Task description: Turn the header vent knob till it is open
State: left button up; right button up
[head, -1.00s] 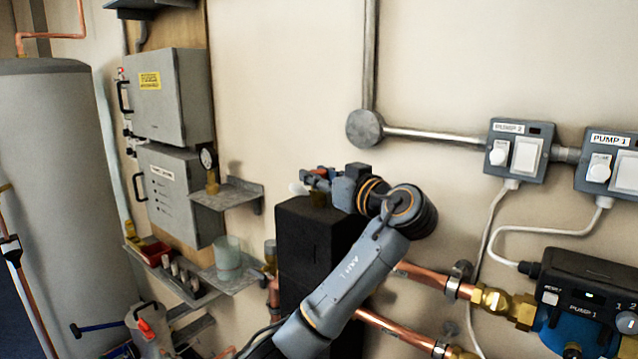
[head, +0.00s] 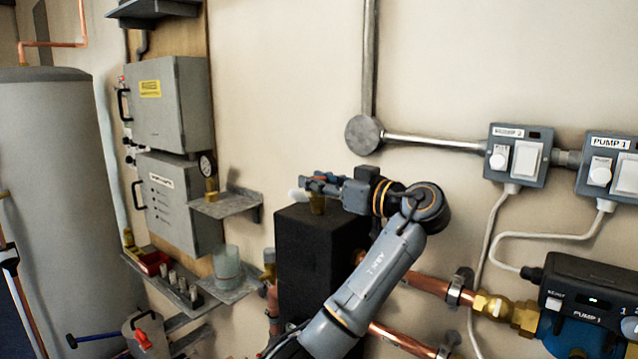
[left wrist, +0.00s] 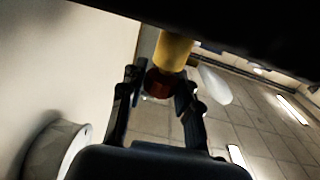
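The header vent is a brass stem (head: 317,204) on top of the tall black block, with a small red knob (left wrist: 159,82) at its end. In the left wrist view the yellow brass stem (left wrist: 171,50) runs into the knob. My left gripper (head: 318,184) lies level at the knob. In the left wrist view its two fingers (left wrist: 160,88) stand close on both sides of the knob and look shut on it; the fingers hide much of the knob in the head view. My right gripper is not in view.
The black block (head: 310,250) stands under the gripper, near the wall. A white oval piece (head: 298,195) is beside the fingertips. A gauge shelf (head: 228,204) is at left; copper pipes (head: 425,284) and pump boxes (head: 518,155) are at right.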

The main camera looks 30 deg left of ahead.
pick_arm(q)
jog(key=o, duration=0.3)
jog(key=shift+r, duration=0.1)
jog(key=shift+o, duration=0.2)
jog(key=s+d, duration=0.1)
jog(key=d, duration=1)
jog(key=shift+s+d, duration=0.25)
jog(key=shift+d, duration=0.15)
jog(key=shift+f, duration=0.25)
